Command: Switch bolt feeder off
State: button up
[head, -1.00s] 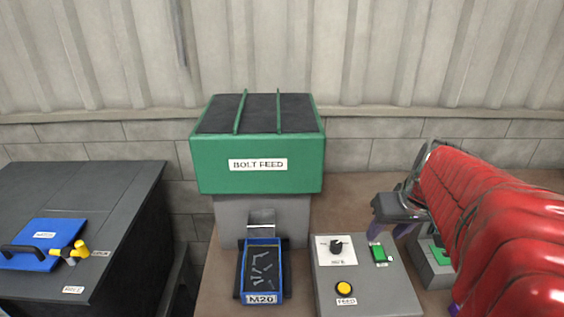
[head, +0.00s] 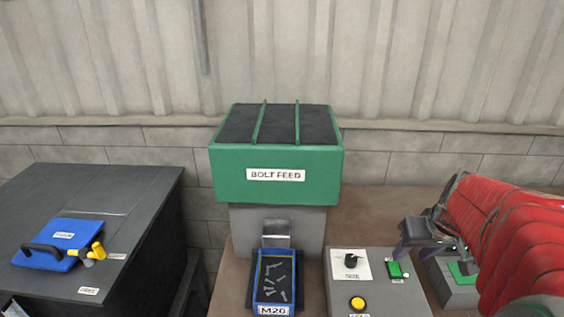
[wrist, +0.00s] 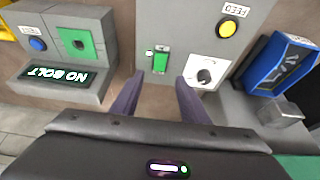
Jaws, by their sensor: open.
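The bolt feeder is a green hopper (head: 275,175) labelled BOLT FEED on a grey base. Its grey control panel (head: 385,300) stands in front at the right, with a black SIZE knob (head: 350,260), a yellow FEED button (head: 357,303) and a small green switch (head: 397,270). My gripper (head: 417,250) is open and empty, just above and behind the panel's far right corner. In the wrist view, the green switch (wrist: 160,61) lies just beyond the gap between my two purple fingertips (wrist: 159,80). Contact with it cannot be told.
A blue M20 tray (head: 272,310) with several bolts sits left of the panel. A second grey box with a green control (wrist: 75,42), blue button and lit display stands beside the panel.

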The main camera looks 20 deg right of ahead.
aim_at(394, 268)
jog(key=x, duration=0.9)
jog(key=shift+w+f, duration=0.2)
jog(key=shift+f, duration=0.2)
jog(key=shift+c, duration=0.2)
grip_shut()
jog(key=shift+w, duration=0.1)
jog(key=shift+w+r+g, duration=0.1)
jog(key=shift+w+g, duration=0.05)
jog(key=shift+g, duration=0.35)
jog(key=shift+w+d+g+y, duration=0.2)
jog(key=shift+g+y, duration=0.3)
jog(key=shift+g, duration=0.3)
jog(key=shift+o, duration=0.2)
grip_release()
